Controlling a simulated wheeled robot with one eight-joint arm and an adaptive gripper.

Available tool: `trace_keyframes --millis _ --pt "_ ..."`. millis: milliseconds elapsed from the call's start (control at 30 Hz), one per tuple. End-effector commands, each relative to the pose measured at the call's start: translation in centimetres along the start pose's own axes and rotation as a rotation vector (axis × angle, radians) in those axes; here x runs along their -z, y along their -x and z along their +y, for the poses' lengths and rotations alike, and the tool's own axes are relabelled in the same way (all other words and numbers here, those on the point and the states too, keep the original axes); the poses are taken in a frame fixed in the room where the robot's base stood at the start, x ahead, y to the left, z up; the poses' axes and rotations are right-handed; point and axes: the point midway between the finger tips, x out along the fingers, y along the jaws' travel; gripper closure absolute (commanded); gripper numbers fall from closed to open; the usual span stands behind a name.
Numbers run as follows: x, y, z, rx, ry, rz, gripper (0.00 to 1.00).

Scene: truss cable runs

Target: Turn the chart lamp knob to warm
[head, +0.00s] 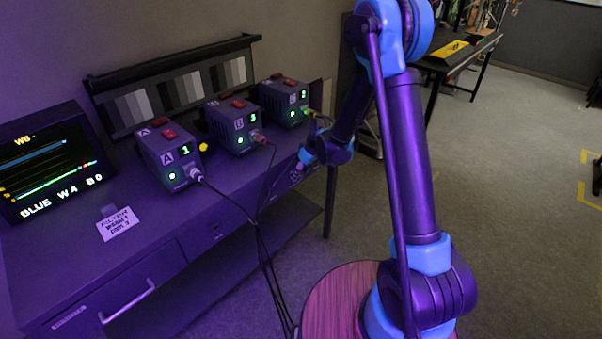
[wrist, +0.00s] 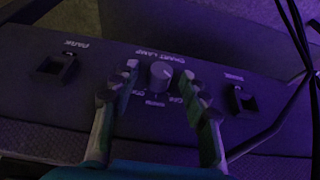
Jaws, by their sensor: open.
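The chart lamp knob (wrist: 161,73) is a small round grey knob on a dark panel in the wrist view. The upside-down label "CHART LAMP" (wrist: 146,53) is beside it, with small position labels around it that are hard to read. My gripper (wrist: 160,82) is open, one finger on each side of the knob, with a visible gap on both sides. Which way the knob points is unclear. In the head view my gripper (head: 306,158) is at the right end of the desk front; the knob is hidden there.
Two square sockets, one labelled "PARK" (wrist: 56,66) and one at right (wrist: 240,100), flank the knob. Black cables (wrist: 292,40) hang at right. The desk holds boxes A (head: 170,155), B (head: 235,125) and C (head: 286,102), a monitor (head: 50,165), a grey chart (head: 175,88) and a card (head: 118,223).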

Motion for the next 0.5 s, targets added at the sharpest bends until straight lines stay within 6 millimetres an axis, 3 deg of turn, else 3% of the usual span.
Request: trace_keyframes --millis 333,500 --pt "-0.01 -0.32 -0.02 0.000 0.000 0.000 0.55" --pt "-0.01 -0.31 -0.02 0.000 0.000 0.000 0.75"
